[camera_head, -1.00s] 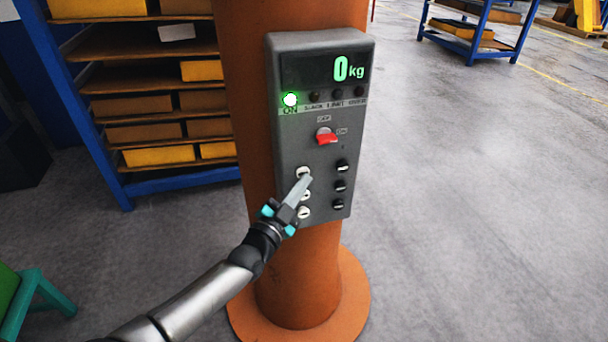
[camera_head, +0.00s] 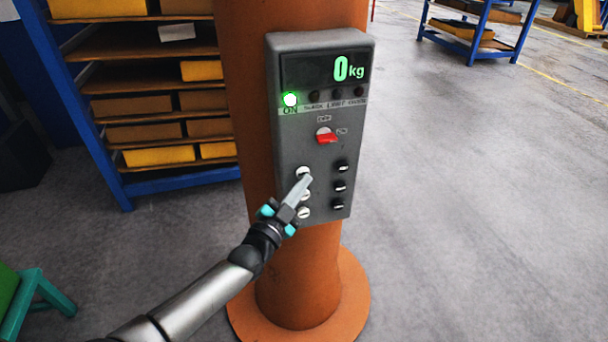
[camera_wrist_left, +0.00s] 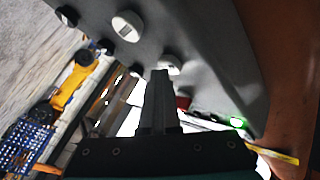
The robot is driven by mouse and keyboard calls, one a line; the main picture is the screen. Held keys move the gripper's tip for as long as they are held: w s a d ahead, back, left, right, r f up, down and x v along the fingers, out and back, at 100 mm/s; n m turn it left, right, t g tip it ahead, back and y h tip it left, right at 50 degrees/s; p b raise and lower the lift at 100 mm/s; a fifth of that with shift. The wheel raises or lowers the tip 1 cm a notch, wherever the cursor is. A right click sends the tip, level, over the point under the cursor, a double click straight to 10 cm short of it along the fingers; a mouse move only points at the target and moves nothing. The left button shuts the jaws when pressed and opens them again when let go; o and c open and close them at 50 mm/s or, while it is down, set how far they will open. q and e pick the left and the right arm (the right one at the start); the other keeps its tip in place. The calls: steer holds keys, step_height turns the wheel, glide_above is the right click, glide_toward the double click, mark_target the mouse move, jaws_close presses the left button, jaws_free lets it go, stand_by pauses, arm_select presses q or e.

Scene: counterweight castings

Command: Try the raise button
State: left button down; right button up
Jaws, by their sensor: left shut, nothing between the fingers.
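A grey control box (camera_head: 288,150) is fixed to an orange column. Its display (camera_head: 325,69) reads 0 kg, and the green ON lamp (camera_head: 290,99) is lit. A red switch (camera_head: 327,137) sits mid-panel. Below it are a left column of white buttons, with the top white button (camera_head: 303,171) partly visible, and a right column of black buttons (camera_head: 341,186). My left gripper (camera_head: 306,181) is shut and empty, its tips at or just in front of the top white button; contact cannot be told. In the left wrist view the fingertips (camera_wrist_left: 160,75) overlap a white button (camera_wrist_left: 169,66). The right gripper is not in view.
The orange column (camera_head: 300,275) stands on a round base. A blue rack (camera_head: 110,160) with yellow and brown castings stands behind at left. A green stool (camera_head: 38,295) is at lower left.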

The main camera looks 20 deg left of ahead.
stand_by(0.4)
arm_select(q)
steer(key=shift+s+d+p, duration=0.45)
steer(key=shift+s+p, duration=0.2)
steer(key=shift+s, duration=0.05)
steer(key=shift+s+d+p, duration=0.7)
steer(key=shift+s+p, duration=0.05)
steer(key=shift+s, duration=0.3)
steer(key=shift+s+d+p, duration=0.7)
steer(key=shift+s+p, duration=0.05)
steer(key=shift+s, duration=0.3)
